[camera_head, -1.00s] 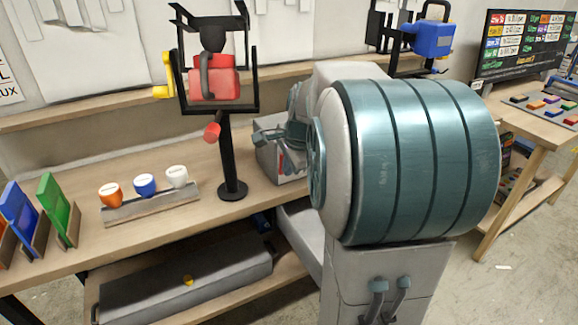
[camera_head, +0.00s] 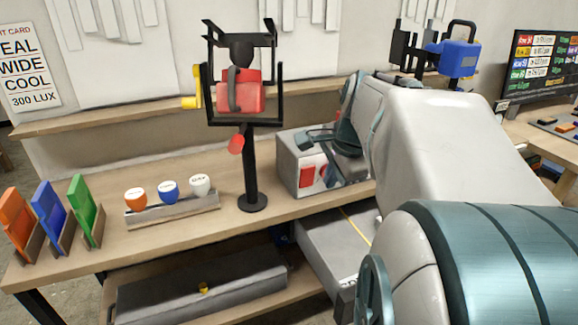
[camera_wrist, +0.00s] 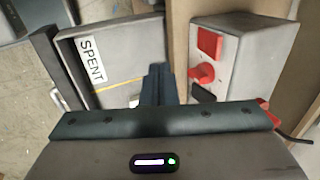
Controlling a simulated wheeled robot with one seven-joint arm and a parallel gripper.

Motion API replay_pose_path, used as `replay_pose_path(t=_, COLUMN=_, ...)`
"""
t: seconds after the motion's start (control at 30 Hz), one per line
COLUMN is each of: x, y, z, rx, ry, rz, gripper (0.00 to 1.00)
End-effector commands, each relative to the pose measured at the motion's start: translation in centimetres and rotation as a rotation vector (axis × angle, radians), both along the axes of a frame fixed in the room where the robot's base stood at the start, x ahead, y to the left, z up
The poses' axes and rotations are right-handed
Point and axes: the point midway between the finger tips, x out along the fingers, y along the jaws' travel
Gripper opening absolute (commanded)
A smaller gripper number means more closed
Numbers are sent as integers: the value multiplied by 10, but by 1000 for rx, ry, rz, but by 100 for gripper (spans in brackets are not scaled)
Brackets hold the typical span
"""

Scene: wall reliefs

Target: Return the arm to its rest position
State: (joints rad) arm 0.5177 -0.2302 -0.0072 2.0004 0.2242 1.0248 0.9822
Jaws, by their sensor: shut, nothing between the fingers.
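My arm fills the right side of the head view, with a large teal joint at lower right and a pale link rising behind it. In the wrist view my gripper (camera_wrist: 158,84) is shut and empty, its dark fingers pressed together. It points between an open grey tray labelled SPENT (camera_wrist: 118,58) and a grey box with a red knob (camera_wrist: 226,45). I cannot tell its exact height above them. In the head view the wrist end of the arm is beside the grey box (camera_head: 287,165) and partly covers it; the fingertips are not clear there.
A black stand (camera_head: 250,170) holding a red lantern-like object (camera_head: 240,97) is left of the arm. Coloured panels (camera_head: 48,210) stand at left. A grey case (camera_head: 200,285) lies on the lower shelf.

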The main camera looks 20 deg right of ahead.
Motion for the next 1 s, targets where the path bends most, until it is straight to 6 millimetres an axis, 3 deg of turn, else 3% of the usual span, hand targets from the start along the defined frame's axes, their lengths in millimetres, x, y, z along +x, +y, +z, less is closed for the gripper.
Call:
replay_pose_path(t=0.57, x=-2, y=7, z=3, rx=-14, ry=5, rz=44, gripper=0)
replay_pose_path(t=0.67, x=-8, y=29, z=3, rx=-63, ry=25, rz=187, gripper=0)
replay_pose_path(t=0.77, x=-23, y=63, z=0, rx=-151, ry=55, rz=439, gripper=0)
replay_pose_path(t=0.9, x=-53, y=108, z=-10, rx=-290, ry=94, rz=853, gripper=0)
replay_pose_path(t=1.0, x=-74, y=130, z=-18, rx=-379, ry=111, rz=1115, gripper=0)
